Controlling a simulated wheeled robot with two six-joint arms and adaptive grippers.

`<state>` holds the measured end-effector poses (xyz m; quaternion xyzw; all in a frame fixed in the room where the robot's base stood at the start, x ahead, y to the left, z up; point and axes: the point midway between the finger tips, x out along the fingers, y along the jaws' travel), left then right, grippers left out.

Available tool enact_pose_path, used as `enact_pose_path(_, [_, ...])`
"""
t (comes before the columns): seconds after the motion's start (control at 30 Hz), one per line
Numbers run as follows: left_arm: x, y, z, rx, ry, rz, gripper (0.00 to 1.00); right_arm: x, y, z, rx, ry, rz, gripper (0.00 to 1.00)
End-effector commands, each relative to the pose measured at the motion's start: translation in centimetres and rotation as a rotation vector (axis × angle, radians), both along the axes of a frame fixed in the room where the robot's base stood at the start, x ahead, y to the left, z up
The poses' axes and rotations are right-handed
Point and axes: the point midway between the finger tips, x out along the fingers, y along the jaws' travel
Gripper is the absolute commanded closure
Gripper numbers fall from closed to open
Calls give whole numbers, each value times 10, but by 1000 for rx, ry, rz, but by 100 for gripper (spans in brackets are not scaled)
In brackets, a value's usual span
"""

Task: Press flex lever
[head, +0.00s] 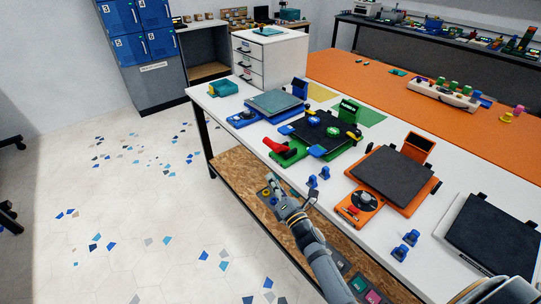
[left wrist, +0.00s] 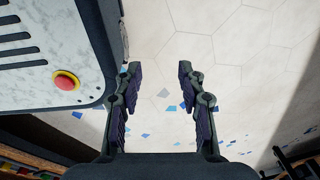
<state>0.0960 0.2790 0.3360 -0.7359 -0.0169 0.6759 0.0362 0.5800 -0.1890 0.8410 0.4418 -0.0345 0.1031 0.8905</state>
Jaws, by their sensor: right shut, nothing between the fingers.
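A red lever (head: 279,147) sticks out at the front left corner of a green printer (head: 298,152) with a dark plate, on the white table. It is the only long lever I can make out; I cannot read a label on it. My right gripper (head: 273,184) is shut and empty. In the head view it appears just below the lever, in front of the table edge, with a visible gap between them. My left gripper (left wrist: 158,82) shows only in the left wrist view, its two fingers apart with nothing between them, above the tiled floor.
A blue printer (head: 243,118) stands behind the green one, and an orange printer (head: 362,204) with a round dial stands nearer on the right. Small blue clips (head: 312,181) lie by the table's front edge. A wooden shelf (head: 236,170) runs below.

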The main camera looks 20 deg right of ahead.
Motion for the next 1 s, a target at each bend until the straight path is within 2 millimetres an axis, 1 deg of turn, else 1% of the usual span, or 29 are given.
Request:
enact_pose_path(0.03, [4,0,6,0,-6,0,60,12,2,6,1,-3,0,100])
enact_pose_path(0.07, [6,0,8,0,-9,-1,60,18,3,8,1,-3,0,100])
enact_pose_path(0.2, [14,0,12,-1,-23,-1,60,49,8,10,0,-2,0,100])
enact_pose_path(0.3, [16,0,13,-1,-25,-1,60,68,11,13,0,-1,0,100])
enact_pose_path(0.33, [16,0,20,-1,-25,-1,60,68,5,20,-4,-1,0,100])
enact_pose_path(0.4, [15,0,26,-1,-23,-1,60,70,-4,27,-3,0,0,100])
enact_pose_path(0.6, [13,0,33,-1,-20,-1,60,74,-18,35,-1,1,0,100])
enact_pose_path(1.0, [9,0,32,0,-14,-1,60,75,-19,35,1,0,0,100])
